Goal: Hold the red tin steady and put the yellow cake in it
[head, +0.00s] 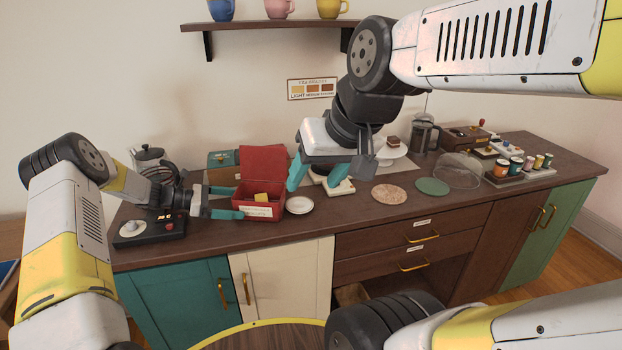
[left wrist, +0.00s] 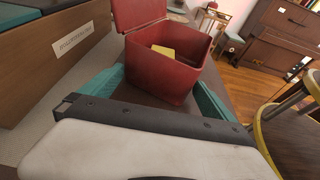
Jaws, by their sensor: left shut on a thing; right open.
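The red tin (head: 258,212) stands on the counter with its lid (head: 264,162) raised. The yellow cake (head: 261,197) is inside the tin, its top showing above the near rim in the head view. In the left wrist view the cake (left wrist: 163,51) lies inside the red tin (left wrist: 160,78), towards its far side. My left gripper (head: 240,208) is shut on the tin, with a teal finger on each side of it in the left wrist view (left wrist: 160,95). My right gripper (head: 328,174) is open and empty, above the counter to the right of the tin.
A white saucer (head: 299,205) lies just right of the tin. A cork mat (head: 389,193), a green mat (head: 432,186) and a mesh dome (head: 458,171) are farther right. A black device with a white knob (head: 131,227) stands left of the tin. A shelf (head: 262,25) hangs above.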

